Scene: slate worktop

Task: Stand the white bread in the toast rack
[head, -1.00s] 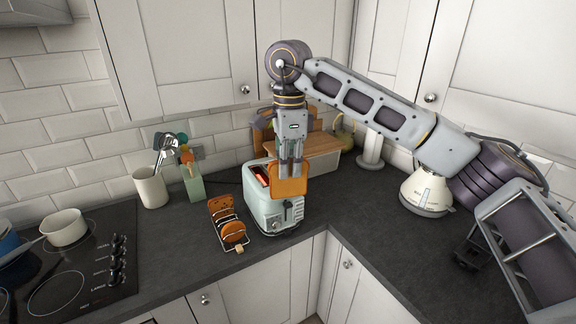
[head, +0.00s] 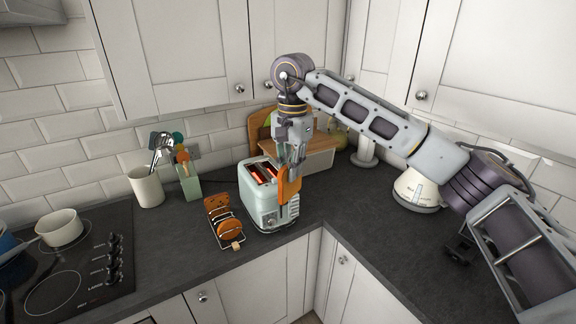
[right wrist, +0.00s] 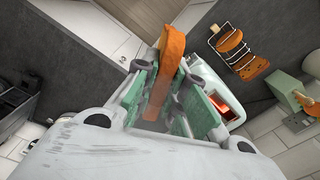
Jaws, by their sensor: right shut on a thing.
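My right gripper (head: 291,160) is shut on an orange-brown slice of bread (head: 289,189), which hangs upright below the fingers in front of the right part of the toaster. The slice also shows in the right wrist view (right wrist: 171,50), seen nearly edge-on between the green-padded fingers (right wrist: 165,95). It does not look white. The wire toast rack (head: 238,243) stands on the worktop left of the toaster, apart from the gripper. My left gripper is not in view.
The pale green toaster (head: 254,204) with glowing slots stands right beside the rack. Behind are a utensil crock (head: 147,189) and a green holder (head: 190,188). The hob (head: 85,275) lies left, a kettle (head: 415,190) right. The worktop left of the rack is clear.

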